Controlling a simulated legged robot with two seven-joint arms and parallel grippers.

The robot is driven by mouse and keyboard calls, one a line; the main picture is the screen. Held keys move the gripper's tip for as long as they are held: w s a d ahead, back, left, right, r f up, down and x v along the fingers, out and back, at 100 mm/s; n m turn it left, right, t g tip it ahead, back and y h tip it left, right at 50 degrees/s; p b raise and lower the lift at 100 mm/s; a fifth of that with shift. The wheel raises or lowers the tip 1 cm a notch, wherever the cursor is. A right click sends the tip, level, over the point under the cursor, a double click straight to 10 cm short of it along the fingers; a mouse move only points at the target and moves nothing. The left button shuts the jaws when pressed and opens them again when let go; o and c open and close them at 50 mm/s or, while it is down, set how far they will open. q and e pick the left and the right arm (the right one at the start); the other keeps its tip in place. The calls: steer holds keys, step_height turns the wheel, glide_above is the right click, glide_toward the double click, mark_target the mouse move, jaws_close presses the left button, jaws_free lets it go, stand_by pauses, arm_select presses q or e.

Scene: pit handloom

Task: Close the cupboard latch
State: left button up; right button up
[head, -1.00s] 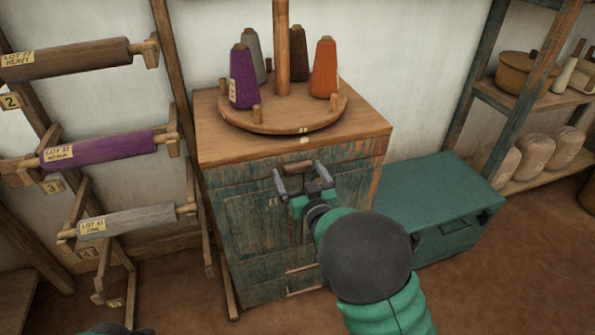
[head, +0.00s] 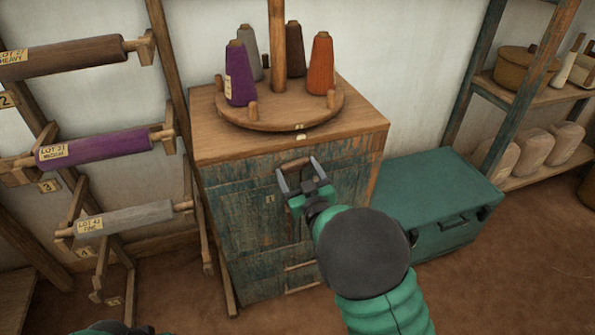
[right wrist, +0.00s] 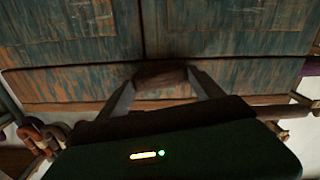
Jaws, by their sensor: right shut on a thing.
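The cupboard (head: 240,215) is a wooden cabinet with worn blue-green doors. Its latch (head: 295,163) is a short brown wooden bar near the top of the front, lying roughly level. My right gripper (head: 300,170) is at the latch, with its fingers on either side of the bar. The right wrist view shows the latch (right wrist: 160,76) between the two grey fingertips (right wrist: 160,90), shut on it. The doors (right wrist: 225,65) behind it look flush. The gripper body hides part of the cupboard front. My left gripper is out of view.
A round wooden stand (head: 280,110) with several yarn cones sits on the cupboard top. A rack with yarn rolls (head: 108,147) stands at the left. Brown floor lies in front.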

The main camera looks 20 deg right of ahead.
steer(key=n, duration=0.2)
steer(key=f+n, duration=0.1)
steer(key=n, duration=0.1)
steer(key=shift+d+n, duration=0.1)
steer(key=shift+n, duration=0.2)
steer(key=n, duration=0.3)
steer(key=shift+d+f+n, duration=0.15)
steer(key=shift+f+n, duration=0.15)
steer(key=n, duration=0.4)
steer(key=shift+d+f, duration=0.25)
steer(key=shift+d, duration=0.1)
steer(key=shift+d+f+n+p, duration=0.15)
steer(key=shift+n+p, duration=0.1)
steer(key=shift+n, duration=0.65)
steer(key=shift+d+f+n+p, duration=0.1)
steer(key=shift+n+p, duration=0.1)
steer(key=shift+n, duration=0.7)
steer(key=shift+s, duration=0.1)
steer(key=o, duration=1.4)
steer(key=shift+c, duration=0.2)
steer(key=shift+r, duration=0.15)
